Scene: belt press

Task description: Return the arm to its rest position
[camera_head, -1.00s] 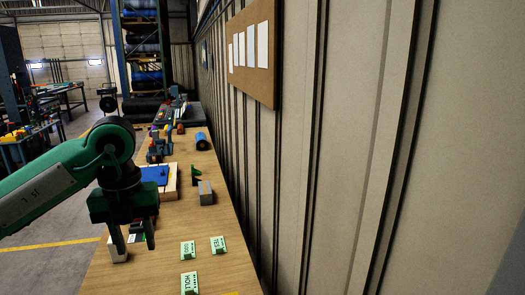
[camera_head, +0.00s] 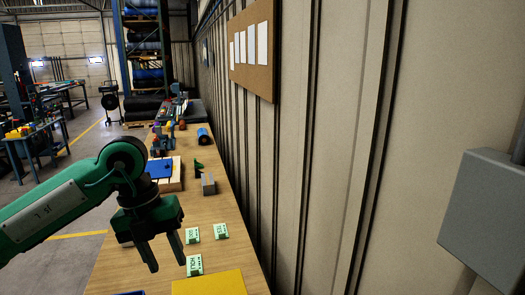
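My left arm (camera_head: 60,205) is green and comes in from the left over the wooden bench (camera_head: 220,225). Its dark gripper (camera_head: 168,265) points down above the bench's left part, with its two fingers apart and nothing between them. It is just left of several small green cards, one reading HOLI (camera_head: 194,265). My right gripper is not in this view.
A blue item on a wooden block (camera_head: 160,168), a grey block (camera_head: 208,184) and a blue roll (camera_head: 203,136) stand farther back on the bench. A yellow sheet (camera_head: 212,284) lies at the front. The ribbed wall with a grey box (camera_head: 488,215) bounds the right.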

